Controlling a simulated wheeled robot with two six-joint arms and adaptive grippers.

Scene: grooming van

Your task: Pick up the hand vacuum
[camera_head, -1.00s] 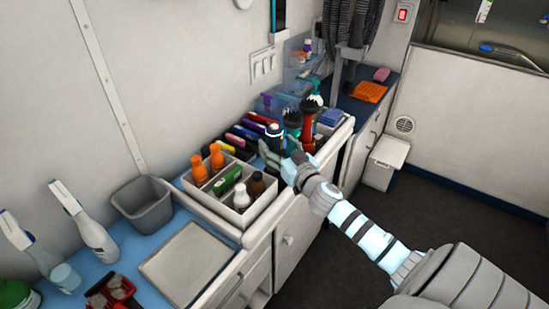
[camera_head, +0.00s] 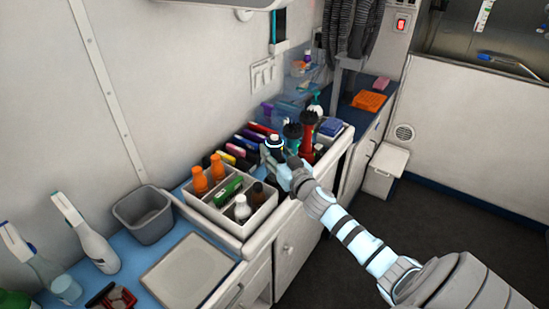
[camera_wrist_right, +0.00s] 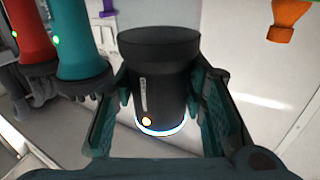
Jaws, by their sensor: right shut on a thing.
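The hand vacuum (camera_head: 274,143) is a dark cylinder with a light ring, standing among the items on the counter in the head view. In the right wrist view the hand vacuum (camera_wrist_right: 160,75) is upright, with a wide dark rim, an orange button and a glowing blue-white ring. My right gripper (camera_wrist_right: 160,108) has one finger on each side of its body and is shut on it. In the head view my right gripper (camera_head: 283,168) reaches it from the right front and partly hides it. My left gripper is not in view.
A red tool (camera_wrist_right: 32,45) and a teal tool (camera_wrist_right: 82,45) with dark flared ends stand close beside the vacuum. A divided caddy (camera_head: 236,224) with bottles stands left of it. A grey bin (camera_head: 144,214) and a tray (camera_head: 188,272) are nearer.

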